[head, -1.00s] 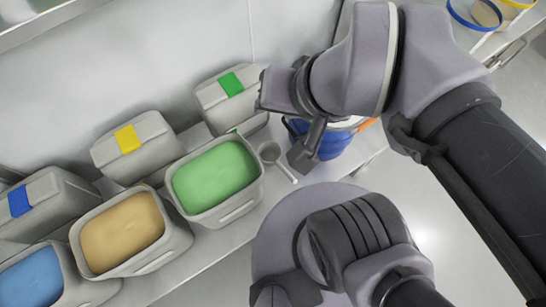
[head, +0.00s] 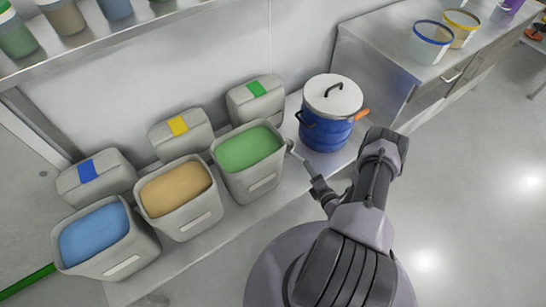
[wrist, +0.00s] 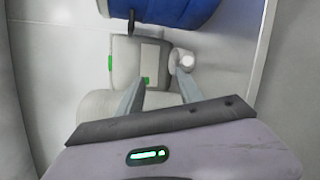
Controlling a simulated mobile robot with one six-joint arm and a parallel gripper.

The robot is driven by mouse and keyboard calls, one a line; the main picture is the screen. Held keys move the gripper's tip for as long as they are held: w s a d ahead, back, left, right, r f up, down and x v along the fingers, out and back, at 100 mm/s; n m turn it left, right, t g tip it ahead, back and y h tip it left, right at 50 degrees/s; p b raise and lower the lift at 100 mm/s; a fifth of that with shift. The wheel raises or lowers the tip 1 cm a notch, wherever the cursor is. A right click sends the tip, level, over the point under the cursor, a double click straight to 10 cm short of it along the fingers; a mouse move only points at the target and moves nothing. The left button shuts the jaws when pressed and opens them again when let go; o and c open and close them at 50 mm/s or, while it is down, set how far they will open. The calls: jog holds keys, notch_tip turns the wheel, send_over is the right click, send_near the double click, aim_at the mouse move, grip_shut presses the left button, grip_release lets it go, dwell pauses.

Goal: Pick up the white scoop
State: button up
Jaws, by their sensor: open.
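The white scoop (head: 291,146) shows only in part in the head view, in the narrow gap between the bin of green powder (head: 248,150) and the blue drum (head: 325,128). In the wrist view a pale round part that looks like the scoop (wrist: 184,60) is just beyond the right fingertip. My gripper (wrist: 160,80) is open, with nothing between its two fingers. In the head view my gripper (head: 308,168) is on the near side of the scoop. I cannot tell whether a finger touches the scoop; its handle is unclear there.
Bins of tan powder (head: 176,192) and blue powder (head: 94,236) stand to the left on the bench. Their grey lids lean behind them. The drum with its white lid (head: 333,95) is close on the right. A counter (head: 400,55) with tubs stands beyond it.

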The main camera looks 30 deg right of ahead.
aim_at(293, 154)
notch_tip(293, 154, down, 4)
jog(key=s+m+g+h, duration=0.1)
jog(key=s+m+h, duration=0.1)
jog(key=s, duration=0.1)
jog(key=shift+y, duration=0.3)
jog(key=b+x, duration=0.2)
jog(key=x, duration=0.3)
jog(key=b+x, duration=0.3)
jog(key=x, duration=0.3)
jog(key=b+x, duration=0.3)
jog(key=x, duration=0.2)
jog(key=shift+w+a+f, duration=0.2)
jog(key=shift+a+f, duration=0.1)
jog(key=shift+a, duration=0.05)
jog(key=shift+w+d+r, duration=0.1)
jog(key=shift+w+r, duration=0.1)
grip_shut()
